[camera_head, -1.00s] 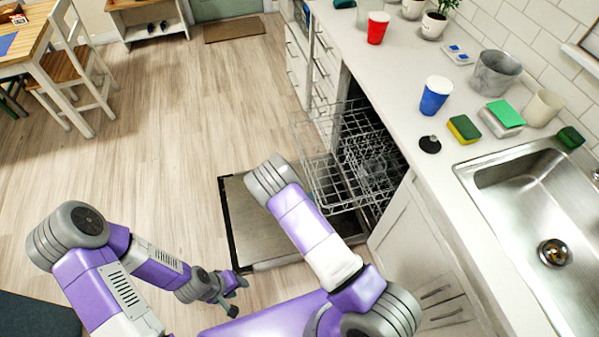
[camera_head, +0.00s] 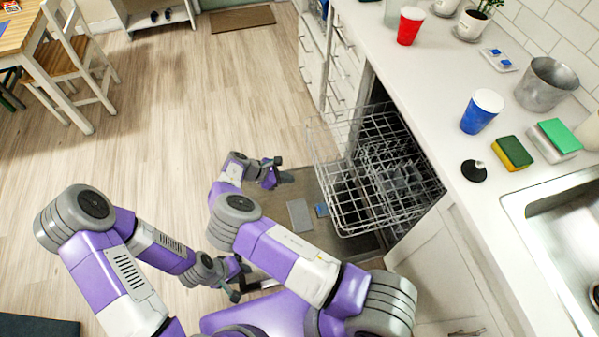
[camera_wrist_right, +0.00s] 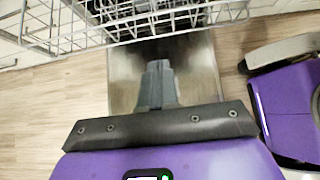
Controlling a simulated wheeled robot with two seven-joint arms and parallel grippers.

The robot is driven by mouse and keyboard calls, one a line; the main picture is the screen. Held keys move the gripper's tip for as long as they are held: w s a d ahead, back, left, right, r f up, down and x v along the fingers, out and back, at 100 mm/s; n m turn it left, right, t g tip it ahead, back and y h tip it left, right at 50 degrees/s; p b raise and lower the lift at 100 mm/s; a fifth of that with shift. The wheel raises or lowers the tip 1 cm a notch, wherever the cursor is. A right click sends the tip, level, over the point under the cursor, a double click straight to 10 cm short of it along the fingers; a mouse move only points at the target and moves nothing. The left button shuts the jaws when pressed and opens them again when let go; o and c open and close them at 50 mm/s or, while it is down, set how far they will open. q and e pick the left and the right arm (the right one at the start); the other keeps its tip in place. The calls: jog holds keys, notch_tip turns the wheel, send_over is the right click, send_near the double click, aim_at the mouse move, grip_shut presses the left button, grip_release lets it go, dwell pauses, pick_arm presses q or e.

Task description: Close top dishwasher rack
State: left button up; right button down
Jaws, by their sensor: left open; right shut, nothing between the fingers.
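The top dishwasher rack (camera_head: 352,205) is a wire basket pulled out of the dishwasher under the counter. Its front hangs above the dishwasher door (camera_head: 330,180), which lies folded down open. In the right wrist view the rack (camera_wrist_right: 95,38) crosses the top, beyond the fingers. My right gripper (camera_head: 281,175) is left of the rack's front, apart from it, shut and empty; its fingers also show together in the wrist view (camera_wrist_right: 158,82). My left gripper (camera_head: 240,283) is low, near the door's near edge, open and away from the rack.
The counter (camera_head: 425,110) carries a red cup (camera_head: 409,26), a blue cup (camera_head: 481,112), sponges (camera_head: 513,153) and a metal pot (camera_head: 545,84). Drawers (camera_head: 343,75) stand beyond the dishwasher and a cabinet (camera_head: 432,260) on its near side.

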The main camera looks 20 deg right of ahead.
aim_at(324, 183)
jog(key=x, duration=0.3)
jog(key=d+r+b+x, duration=0.1)
jog(key=x, duration=0.3)
jog(key=b+x, duration=0.1)
jog(key=x, duration=0.3)
jog(key=shift+s+d+r, duration=0.15)
jog(key=shift+s+d, duration=0.25)
pick_arm(q)
jog(key=f, duration=0.2)
jog(key=shift+s+f+b, duration=0.25)
jog(key=shift+f+b, duration=0.05)
jog(key=shift+f, duration=0.05)
pick_arm(e)
jog(key=shift+d, duration=0.5)
jog(key=shift+d, duration=0.1)
